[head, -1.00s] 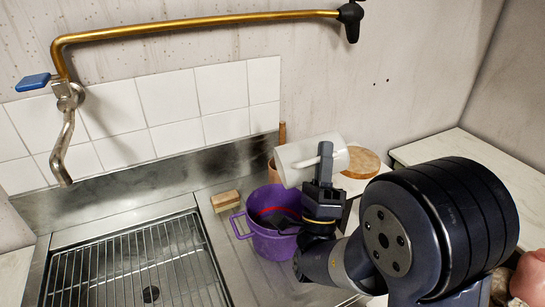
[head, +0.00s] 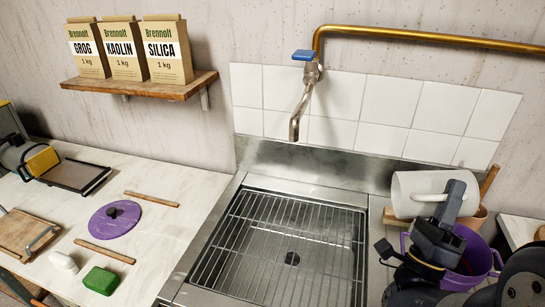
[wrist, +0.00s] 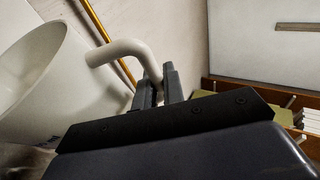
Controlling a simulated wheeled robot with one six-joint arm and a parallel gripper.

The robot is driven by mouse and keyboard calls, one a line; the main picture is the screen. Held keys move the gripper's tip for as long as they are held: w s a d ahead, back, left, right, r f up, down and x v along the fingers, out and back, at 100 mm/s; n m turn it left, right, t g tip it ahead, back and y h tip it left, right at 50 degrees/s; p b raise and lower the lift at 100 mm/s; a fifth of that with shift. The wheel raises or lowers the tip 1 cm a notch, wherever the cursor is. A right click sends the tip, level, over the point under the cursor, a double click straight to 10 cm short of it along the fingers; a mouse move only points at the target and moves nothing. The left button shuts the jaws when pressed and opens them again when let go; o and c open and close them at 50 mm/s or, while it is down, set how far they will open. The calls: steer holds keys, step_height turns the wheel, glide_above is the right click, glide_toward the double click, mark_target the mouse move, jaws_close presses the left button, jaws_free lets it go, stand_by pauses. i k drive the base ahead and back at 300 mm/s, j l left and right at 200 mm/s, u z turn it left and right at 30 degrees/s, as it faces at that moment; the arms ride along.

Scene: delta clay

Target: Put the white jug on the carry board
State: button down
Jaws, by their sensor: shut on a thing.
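The white jug (head: 408,192) is at the right of the head view, lying on its side in the air above the purple bucket's area. My gripper (head: 452,203) is shut on the jug's handle. In the wrist view the jug (wrist: 45,85) fills the left side, its open mouth showing, and my gripper's fingers (wrist: 158,88) pinch the end of the curved handle. A wooden board with a metal handle (head: 22,229), which looks like the carry board, lies at the far left of the worktop, cut off by the picture edge.
A sink with a wire rack (head: 285,250) lies between jug and board, under a tap (head: 304,95). The left worktop holds a purple disc (head: 125,218), wooden sticks, a green block (head: 101,280) and a white lump (head: 63,262). A shelf (head: 150,86) with bags hangs above.

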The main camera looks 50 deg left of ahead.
mark_target(22, 234)
steer(key=k+j+u, duration=0.25)
steer(key=j, duration=0.15)
steer(key=j+u, duration=0.3)
steer(key=k+j+u, duration=0.1)
steer(key=j+u, duration=0.15)
steer(key=j, duration=0.35)
steer(key=j+u, duration=0.3)
steer(key=j, duration=1.15)
steer(key=k+j, duration=0.15)
steer(key=j, duration=0.85)
steer(key=u, duration=0.05)
